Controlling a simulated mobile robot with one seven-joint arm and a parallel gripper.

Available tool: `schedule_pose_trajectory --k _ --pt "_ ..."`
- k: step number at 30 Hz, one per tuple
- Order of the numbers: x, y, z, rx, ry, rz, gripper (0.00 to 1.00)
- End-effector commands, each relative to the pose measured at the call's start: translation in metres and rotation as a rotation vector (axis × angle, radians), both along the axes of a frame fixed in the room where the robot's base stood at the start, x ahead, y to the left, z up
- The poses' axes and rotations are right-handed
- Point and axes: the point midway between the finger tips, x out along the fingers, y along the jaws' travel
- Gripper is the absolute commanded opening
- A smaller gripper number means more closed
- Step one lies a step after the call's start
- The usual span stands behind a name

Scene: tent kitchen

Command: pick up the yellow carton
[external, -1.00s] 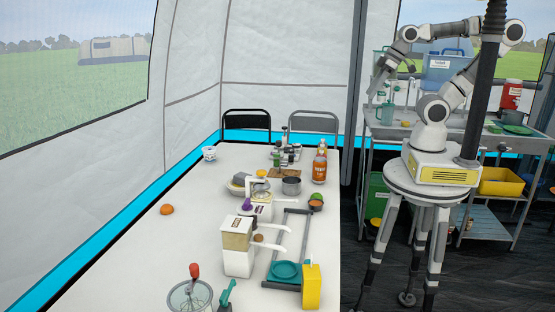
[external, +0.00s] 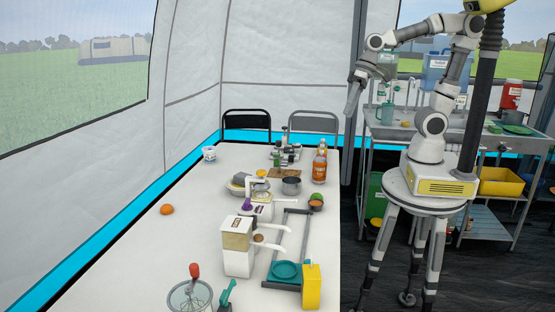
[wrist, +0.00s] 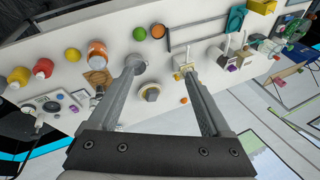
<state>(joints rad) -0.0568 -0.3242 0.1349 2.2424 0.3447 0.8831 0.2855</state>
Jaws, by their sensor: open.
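The yellow carton (external: 312,287) stands upright at the near right corner of the white table (external: 150,240), beside a teal plate on a grey frame. In the wrist view a yellow block that looks like the carton (wrist: 262,6) is at the top edge, partly cut off. My gripper (external: 351,98) hangs in the air beyond the far right end of the table, well away from the carton. In the wrist view my gripper (wrist: 160,68) has its fingers wide apart with nothing held between them.
White dispensers (external: 238,247), a pot (external: 291,186) and an orange bottle (external: 320,167) stand along the table's right side. A glass bowl with a whisk (external: 190,297) is at the near edge.

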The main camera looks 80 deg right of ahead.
Motion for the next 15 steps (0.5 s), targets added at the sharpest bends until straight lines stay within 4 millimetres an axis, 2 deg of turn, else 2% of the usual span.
schedule_pose_trajectory --k 1,9,15 --pt "0.01 0.018 -0.017 0.046 0.042 -0.018 0.82" --pt "0.053 0.119 -0.069 0.306 0.294 -0.166 0.82" --pt "0.075 0.196 -0.112 0.483 0.528 -0.294 0.82"
